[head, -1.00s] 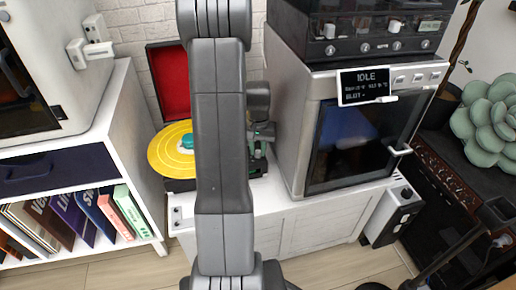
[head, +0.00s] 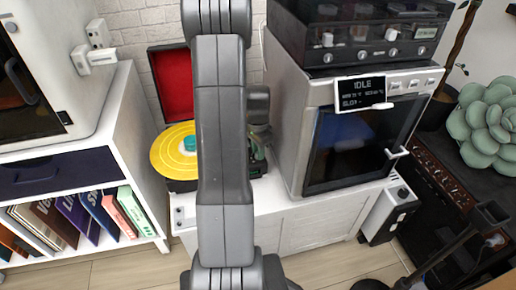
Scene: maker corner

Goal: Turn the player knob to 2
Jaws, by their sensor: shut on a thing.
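The record player (head: 182,185) stands on the white cabinet, with its red-lined lid (head: 170,85) open against the wall. A yellow record (head: 168,152) with a teal centre lies on it. My grey arm runs up the middle of the head view and covers the player's right part. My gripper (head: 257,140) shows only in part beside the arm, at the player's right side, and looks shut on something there. The player knob is hidden, so its setting cannot be read.
A grey machine (head: 300,120) with a dark door and an IDLE display (head: 360,92) stands close to the right. A shelf with several records (head: 80,215) is at the left. The white cabinet front (head: 310,225) lies below.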

